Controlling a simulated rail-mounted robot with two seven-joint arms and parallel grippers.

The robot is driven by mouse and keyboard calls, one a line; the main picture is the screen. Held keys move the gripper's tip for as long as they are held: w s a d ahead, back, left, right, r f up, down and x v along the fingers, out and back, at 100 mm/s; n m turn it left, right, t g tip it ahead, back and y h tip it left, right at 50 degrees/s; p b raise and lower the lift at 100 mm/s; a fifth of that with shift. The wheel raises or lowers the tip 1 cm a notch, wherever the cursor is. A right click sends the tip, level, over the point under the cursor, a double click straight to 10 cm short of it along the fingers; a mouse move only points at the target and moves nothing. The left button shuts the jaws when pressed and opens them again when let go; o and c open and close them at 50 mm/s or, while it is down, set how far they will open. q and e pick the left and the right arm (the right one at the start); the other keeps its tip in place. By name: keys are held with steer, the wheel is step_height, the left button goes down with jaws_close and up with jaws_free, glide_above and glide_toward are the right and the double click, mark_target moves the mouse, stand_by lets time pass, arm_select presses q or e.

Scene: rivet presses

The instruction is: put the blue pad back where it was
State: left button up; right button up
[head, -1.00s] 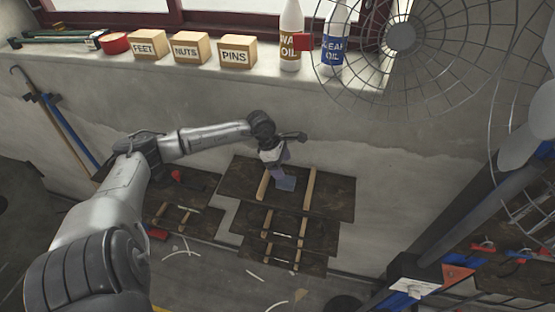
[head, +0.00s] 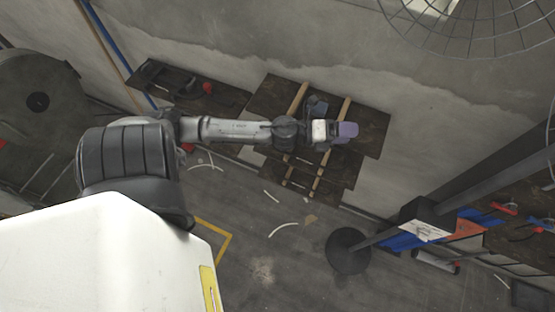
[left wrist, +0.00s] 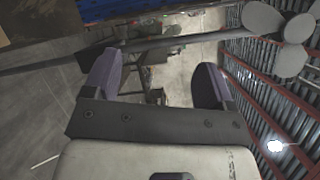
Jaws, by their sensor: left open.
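A small dull-blue piece, which looks like the blue pad (head: 318,104), lies on the top dark board (head: 370,122), between two wooden strips in the head view. My left wrist partly hides its near side. My left gripper (head: 347,132) is just to the right and nearer, apart from the pad, and points right. In the left wrist view its two purple fingers (left wrist: 160,82) are spread wide with nothing between them. The pad does not show in the left wrist view. My right gripper is in neither view.
A smaller dark board (head: 185,88) with a red item stands to the left. A wire-caged fan (head: 470,25) is at the upper right. A post with a round dark base (head: 348,250) stands at the lower right. Open floor lies in front.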

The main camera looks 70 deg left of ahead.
arm_select(q)
steer(key=s+d+f+n+g+y, duration=0.4)
steer(key=s+f+n+y, duration=0.55)
steer(key=n, duration=0.85)
steer(key=s+d+f+n+g+h, duration=0.1)
steer(key=s+d+n+g+h, duration=0.1)
steer(key=s+d+g, duration=0.2)
steer(key=s+d+f+n+g+h, duration=0.2)
steer(key=s+d+n+g, duration=0.1)
steer(key=s, duration=0.6)
steer(key=d+g, duration=0.1)
steer(key=g, duration=0.1)
steer(key=shift+s+d+f+n+g, duration=0.25)
steer(key=shift+d+f+n+g, duration=0.05)
steer(key=shift+d+g, duration=0.1)
